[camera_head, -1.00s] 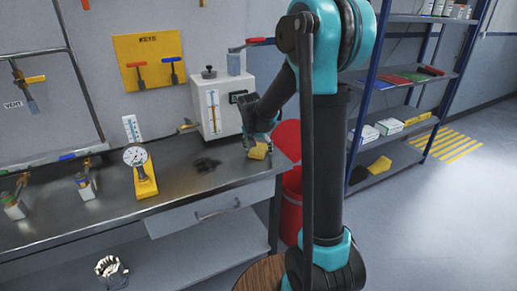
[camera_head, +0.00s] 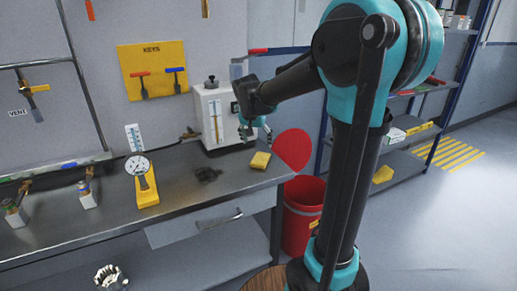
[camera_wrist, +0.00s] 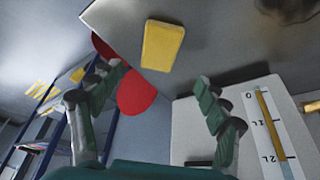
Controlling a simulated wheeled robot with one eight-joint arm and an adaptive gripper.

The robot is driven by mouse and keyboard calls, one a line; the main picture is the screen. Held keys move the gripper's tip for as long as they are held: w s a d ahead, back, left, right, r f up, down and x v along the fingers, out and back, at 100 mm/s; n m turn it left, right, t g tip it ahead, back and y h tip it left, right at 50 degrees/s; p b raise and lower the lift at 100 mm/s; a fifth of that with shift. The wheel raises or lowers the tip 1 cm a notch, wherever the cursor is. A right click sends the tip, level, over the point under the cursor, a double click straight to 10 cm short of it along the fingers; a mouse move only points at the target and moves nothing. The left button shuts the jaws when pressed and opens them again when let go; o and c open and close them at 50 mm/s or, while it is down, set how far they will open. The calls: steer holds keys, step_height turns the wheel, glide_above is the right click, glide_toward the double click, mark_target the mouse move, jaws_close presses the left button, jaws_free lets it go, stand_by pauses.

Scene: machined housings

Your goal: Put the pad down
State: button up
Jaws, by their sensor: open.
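The yellow pad (camera_head: 260,160) lies flat on the metal bench top, near its right end. It also shows in the wrist view (camera_wrist: 162,45), apart from the fingers, with bench surface around it. My gripper (camera_head: 255,132) is just above and behind the pad, in front of the white gauge box. In the wrist view my gripper (camera_wrist: 160,102) has its two fingers spread wide with nothing between them.
The white gauge box (camera_head: 212,105) stands close beside my gripper. A dark smudge (camera_head: 207,175) marks the bench (camera_head: 180,205) left of the pad. A yellow-based dial gauge (camera_head: 146,190) stands further left. A red bin (camera_head: 302,195) with a raised lid is at the bench's right end.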

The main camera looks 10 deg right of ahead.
steer(key=s+d+f+n, duration=0.1)
steer(key=s+d+f, duration=0.1)
steer(key=s+f, duration=0.3)
steer(key=s+d+f+n+y, duration=0.1)
steer(key=s+f, duration=0.4)
steer(key=s, duration=0.7)
steer(key=s+d+f+n+y, duration=0.1)
steer(key=s+d+f+n, duration=0.2)
steer(key=s, duration=0.6)
step_height(320, 180, down, 2)
steer(key=shift+s+d+f, duration=0.15)
steer(key=shift+f, duration=0.05)
steer(key=shift+o, duration=0.4)
